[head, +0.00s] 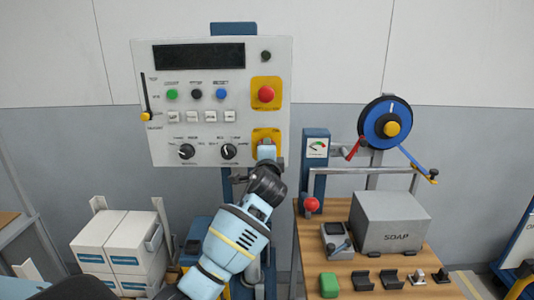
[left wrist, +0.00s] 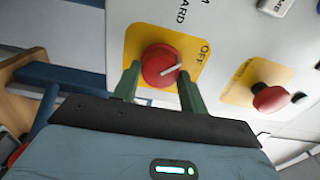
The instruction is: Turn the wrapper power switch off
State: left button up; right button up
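The wrapper power switch is a round red knob (left wrist: 160,66) with a white pointer line, on a yellow plate marked OFF (left wrist: 203,50) in the left wrist view. The line points toward the word OFF. My left gripper (left wrist: 160,72) has one green finger on each side of the knob. Both fingertips look to touch it, with no clear gap. In the head view my left gripper (head: 266,152) is at the lower yellow plate (head: 264,133) on the white control panel (head: 215,65) and hides the knob. My right gripper is in neither view.
A red mushroom button (head: 266,94) on another yellow plate sits just above; it also shows in the left wrist view (left wrist: 271,98). Two black dials (head: 187,151) are left of the gripper. A wooden bench (head: 385,275) with a grey SOAP box (head: 391,222) stands at the right.

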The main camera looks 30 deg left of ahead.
pick_arm(q)
jog(key=o, duration=0.4)
jog(key=shift+v, duration=3.95)
jog(key=s+d+f+n+g+h, duration=0.1)
jog(key=s+d+f+h, duration=0.25)
jog(key=f, duration=0.65)
jog(key=s+d+f+g+h, duration=0.15)
jog(key=s+f, duration=0.35)
jog(key=f, duration=0.5)
jog(key=s+d+f+n+h, duration=0.1)
jog(key=s+d+f+h, duration=0.25)
jog(key=f, duration=0.65)
jog(key=s+d+f+n+g+h, duration=0.1)
jog(key=s+f, duration=0.3)
jog(key=s, duration=0.4)
jog(key=s+d+f+n+g+h, duration=0.1)
jog(key=s+d+f+n, duration=0.2)
jog(key=s, duration=0.6)
jog(key=s+d+f+n+g+h, duration=0.1)
jog(key=s+d+f+n, duration=0.1)
jog(key=s+f, duration=0.4)
jog(key=shift+s+d+f+n, duration=0.1)
jog(key=shift+s+n, duration=0.25)
jog(key=shift+s, duration=0.25)
jog(key=shift+s+d+f+n, duration=0.1)
jog(key=shift+s+n, duration=0.25)
jog(key=shift+s, duration=0.2)
